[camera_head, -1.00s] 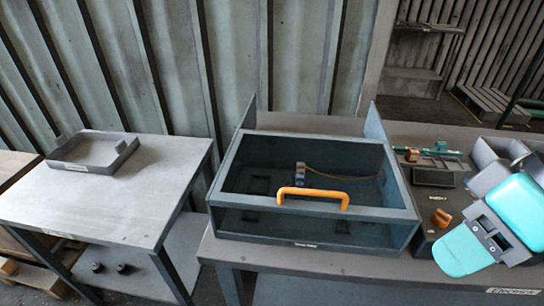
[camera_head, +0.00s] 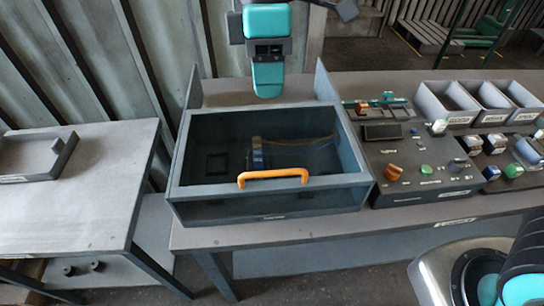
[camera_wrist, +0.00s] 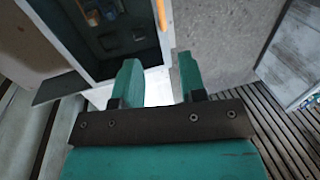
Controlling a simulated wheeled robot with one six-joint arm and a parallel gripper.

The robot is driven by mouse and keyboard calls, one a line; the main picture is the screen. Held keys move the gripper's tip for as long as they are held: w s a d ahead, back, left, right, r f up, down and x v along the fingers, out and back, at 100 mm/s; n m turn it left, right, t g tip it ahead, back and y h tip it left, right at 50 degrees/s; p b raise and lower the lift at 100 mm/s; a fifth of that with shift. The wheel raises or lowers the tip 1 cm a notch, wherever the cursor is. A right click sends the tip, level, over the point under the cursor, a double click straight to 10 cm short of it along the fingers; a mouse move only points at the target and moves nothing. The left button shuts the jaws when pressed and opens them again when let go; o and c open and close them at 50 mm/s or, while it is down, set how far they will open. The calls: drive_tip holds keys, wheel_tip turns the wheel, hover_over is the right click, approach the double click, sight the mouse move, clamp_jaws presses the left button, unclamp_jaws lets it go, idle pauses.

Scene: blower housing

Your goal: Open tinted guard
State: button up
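The blower housing (camera_head: 190,209) is a grey box on the bench. Its tinted guard (camera_head: 205,135) lies flat over the top, closed, with wires and parts showing dimly through it. An orange handle (camera_head: 273,178) is on the guard's front edge. My gripper (camera_head: 268,92) hangs over the back of the housing, apart from the handle, pointing down. In the wrist view my gripper (camera_wrist: 161,82) shows two teal fingers spread apart with nothing between them. The orange handle (camera_wrist: 161,14) shows there at the top edge, beyond the fingertips.
A control panel (camera_head: 440,183) with knobs and buttons is right of the housing, with grey bins (camera_head: 447,102) behind it. Upright side plates (camera_head: 327,82) flank the housing's back. A side table (camera_head: 90,200) with a grey tray (camera_head: 35,155) stands left.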

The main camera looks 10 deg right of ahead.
drive_tip(key=p, duration=0.2)
hover_over(271, 164)
drive_tip(key=s, duration=0.5)
drive_tip(key=f, duration=1.6)
drive_tip(key=shift+w+a, duration=0.1)
drive_tip(key=shift+a, duration=0.15)
clamp_jaws()
